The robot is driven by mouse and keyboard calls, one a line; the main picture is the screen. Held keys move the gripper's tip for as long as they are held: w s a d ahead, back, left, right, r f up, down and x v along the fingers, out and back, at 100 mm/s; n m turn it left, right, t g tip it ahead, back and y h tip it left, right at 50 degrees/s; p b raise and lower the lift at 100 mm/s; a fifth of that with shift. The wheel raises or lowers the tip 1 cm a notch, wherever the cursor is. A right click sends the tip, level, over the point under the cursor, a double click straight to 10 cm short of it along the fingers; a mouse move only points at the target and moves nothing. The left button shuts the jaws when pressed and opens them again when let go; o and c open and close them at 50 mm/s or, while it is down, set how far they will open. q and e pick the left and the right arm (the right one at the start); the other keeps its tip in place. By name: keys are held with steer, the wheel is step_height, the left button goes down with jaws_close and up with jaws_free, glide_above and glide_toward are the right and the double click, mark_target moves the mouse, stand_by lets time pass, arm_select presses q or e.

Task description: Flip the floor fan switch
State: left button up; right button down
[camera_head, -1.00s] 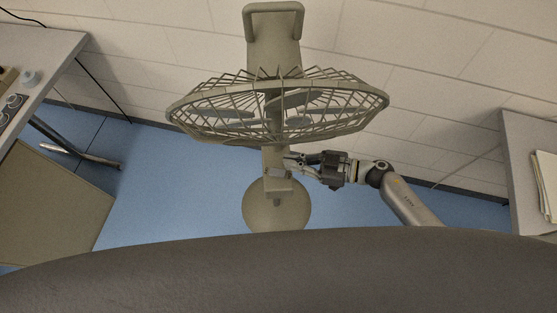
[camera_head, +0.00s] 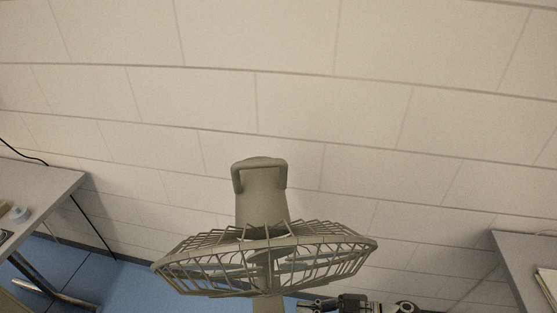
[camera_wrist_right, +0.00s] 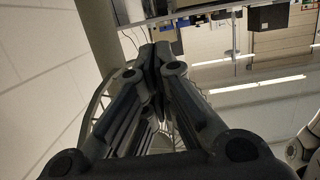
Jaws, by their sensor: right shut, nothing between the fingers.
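The floor fan (camera_head: 262,205) stands at the bottom middle of the head view, with its wire cage and rear motor housing showing. Only the top of its post shows below the cage, and no switch can be made out. My right gripper (camera_head: 308,304) is at the bottom edge, just right of the post and below the cage, partly cut off. In the right wrist view, my right gripper (camera_wrist_right: 153,52) is shut and empty. A grey post, likely the fan's (camera_wrist_right: 98,35), rises to the left of its fingertips; I cannot tell if they touch. My left gripper is out of view.
A pale tiled wall (camera_head: 300,100) fills most of the head view. A grey table (camera_head: 45,190) stands at the left and another (camera_head: 510,265) at the right, with papers on it. Blue floor (camera_head: 135,285) shows at lower left.

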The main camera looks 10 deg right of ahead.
steer(key=w+d+f+m+t+h, duration=0.2)
steer(key=d+f+m+t+h, duration=0.15)
steer(key=f, duration=0.35)
steer(key=w+d+f+m+t+h, duration=0.1)
steer(key=d+f+m+t+h, duration=0.25)
steer(key=f, duration=0.35)
steer(key=s+d+f+m+g+h, duration=0.2)
steer(key=s+d+f+h, duration=0.1)
steer(key=s+f, duration=0.3)
steer(key=s+d+f+m+g+h, duration=0.1)
steer(key=s+d+f+m+h, duration=0.2)
steer(key=f, duration=0.6)
steer(key=s+f+g+h, duration=0.1)
steer(key=s+f+g, duration=0.3)
steer(key=s, duration=0.8)
steer(key=s+a+f+g+h, duration=0.1)
steer(key=s+f+g, duration=0.2)
steer(key=s, duration=1)
step_height(320, 180, down, 3)
steer(key=shift+s+r+g, duration=0.1)
steer(key=shift+s+g, duration=0.15)
steer(key=shift+g, duration=0.15)
